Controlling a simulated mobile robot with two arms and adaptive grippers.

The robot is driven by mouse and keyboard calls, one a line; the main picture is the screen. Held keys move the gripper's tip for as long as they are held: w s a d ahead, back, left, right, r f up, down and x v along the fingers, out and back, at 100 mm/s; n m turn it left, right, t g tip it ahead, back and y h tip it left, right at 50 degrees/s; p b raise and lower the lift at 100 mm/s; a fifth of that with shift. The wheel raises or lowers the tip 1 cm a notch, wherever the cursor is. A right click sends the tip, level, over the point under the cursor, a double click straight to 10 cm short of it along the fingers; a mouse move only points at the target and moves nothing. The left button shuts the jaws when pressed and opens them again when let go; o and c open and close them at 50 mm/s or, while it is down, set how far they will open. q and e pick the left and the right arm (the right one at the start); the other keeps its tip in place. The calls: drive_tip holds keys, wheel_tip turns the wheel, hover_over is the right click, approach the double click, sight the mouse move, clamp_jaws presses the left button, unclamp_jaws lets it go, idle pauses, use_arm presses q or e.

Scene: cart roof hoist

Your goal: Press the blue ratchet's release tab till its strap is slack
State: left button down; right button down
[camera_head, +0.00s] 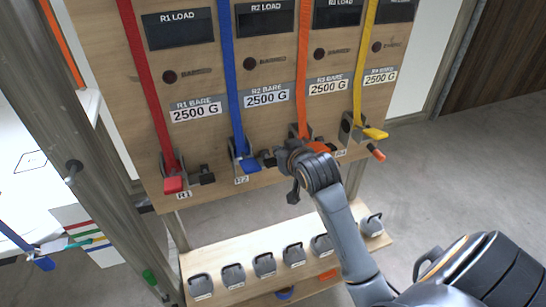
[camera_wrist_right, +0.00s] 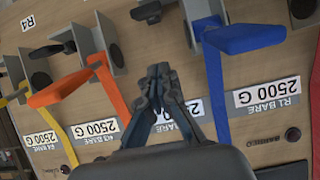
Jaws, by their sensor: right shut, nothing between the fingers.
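The blue ratchet (camera_head: 243,160) is the second from the left on the wooden panel, above the label R2. Its blue strap (camera_head: 229,75) runs up the panel and looks straight. In the right wrist view the blue handle (camera_wrist_right: 245,38) is at upper right, with a dark block (camera_wrist_right: 150,11) beside its bracket. I cannot tell for certain which part is the release tab. My right gripper (camera_head: 281,160) is shut and empty between the blue and orange ratchets. In the right wrist view its fingertips (camera_wrist_right: 158,72) are together, below the dark block and apart from it. My left gripper is not in view.
The orange ratchet (camera_head: 318,147) is close behind my right gripper. The red ratchet (camera_head: 173,184) is at left, the yellow one (camera_head: 373,133) at right. A low wooden shelf (camera_head: 240,295) with several grey weights stands below.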

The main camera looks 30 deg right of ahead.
drive_tip(key=p, duration=0.2)
hover_over(273, 164)
drive_tip(key=f, duration=0.1)
drive_tip(key=w+f, duration=0.1)
drive_tip(key=f, duration=0.1)
drive_tip(key=shift+d, duration=0.2)
drive_tip(key=f, duration=0.1)
drive_tip(key=f+p, duration=0.1)
drive_tip(key=shift+s+a+f, duration=0.1)
drive_tip(key=shift+s+f, duration=0.2)
drive_tip(key=shift+f, duration=0.05)
drive_tip(key=shift+s+f, duration=0.3)
drive_tip(key=shift+f, duration=0.4)
drive_tip(key=shift+w+f, duration=0.1)
